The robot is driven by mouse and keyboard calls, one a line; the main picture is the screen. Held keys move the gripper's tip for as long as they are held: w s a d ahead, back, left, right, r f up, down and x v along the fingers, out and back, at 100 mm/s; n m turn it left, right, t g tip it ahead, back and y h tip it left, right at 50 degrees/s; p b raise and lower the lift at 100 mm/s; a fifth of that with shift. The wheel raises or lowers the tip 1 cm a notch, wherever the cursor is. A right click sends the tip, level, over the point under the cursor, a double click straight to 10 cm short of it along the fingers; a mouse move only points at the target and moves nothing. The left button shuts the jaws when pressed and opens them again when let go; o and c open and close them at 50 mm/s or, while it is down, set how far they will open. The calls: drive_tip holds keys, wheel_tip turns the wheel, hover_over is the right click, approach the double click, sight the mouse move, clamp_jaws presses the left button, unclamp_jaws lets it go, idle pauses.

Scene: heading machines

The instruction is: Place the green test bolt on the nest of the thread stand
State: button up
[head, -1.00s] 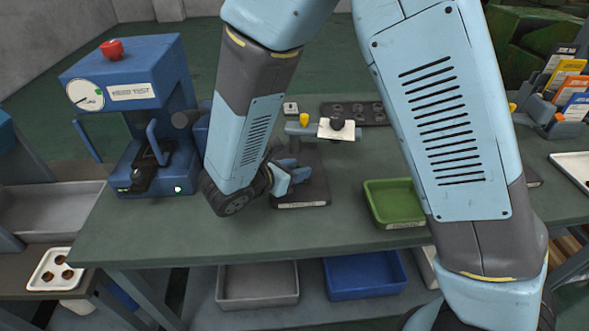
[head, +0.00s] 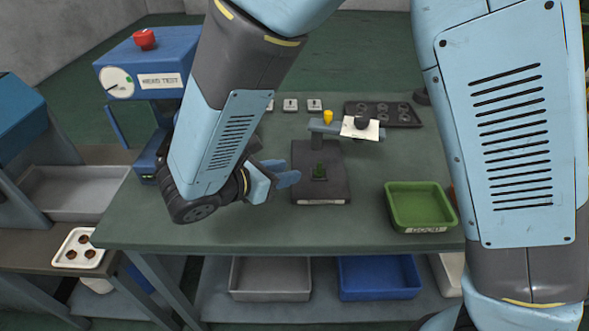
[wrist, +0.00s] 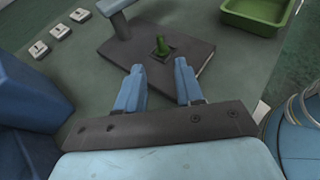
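The green test bolt (head: 320,170) stands on the dark base plate of the thread stand (head: 333,189), seated at a small dark nest (head: 319,179). In the wrist view the bolt (wrist: 161,46) looks upright, with its lower end at the plate; how deep it sits cannot be told. My gripper (head: 284,172) is just left of the stand in the head view. In the wrist view my gripper (wrist: 158,70) has its two blue fingers apart with nothing between them. The bolt is beyond the fingertips, clear of both.
The stand's arm carries a yellow knob (head: 328,116) and a white card (head: 360,128) above the plate. A green tray (head: 421,220) is to the right. The blue head test machine (head: 150,62) stands left. A dark tray with round recesses (head: 384,113) lies behind.

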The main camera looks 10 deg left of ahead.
drive_tip(key=shift+s+a+r, duration=0.15)
drive_tip(key=shift+s+a, duration=0.05)
drive_tip(key=shift+s, duration=0.1)
drive_tip(key=w+d+r+m+g, duration=0.35)
drive_tip(key=d+r+m, duration=0.2)
drive_tip(key=d, duration=0.45)
drive_tip(key=w+d+r+m+g, duration=0.2)
drive_tip(key=d+r+m+g, duration=0.2)
drive_tip(key=d+m, duration=0.5)
drive_tip(key=s+d+r+m+t+y, duration=0.1)
drive_tip(key=s+d+r+m+y, duration=0.2)
drive_tip(key=d+m, duration=0.4)
drive_tip(key=s+d+r+m+t+y, duration=0.1)
drive_tip(key=s+d+r+m+y, duration=0.3)
drive_tip(key=d, duration=0.7)
wheel_tip(320, 180, up, 2)
drive_tip(key=m, duration=0.3)
drive_tip(key=shift+d+r+y, duration=0.2)
drive_tip(key=shift+d+y, duration=0.1)
drive_tip(key=shift+d, duration=0.1)
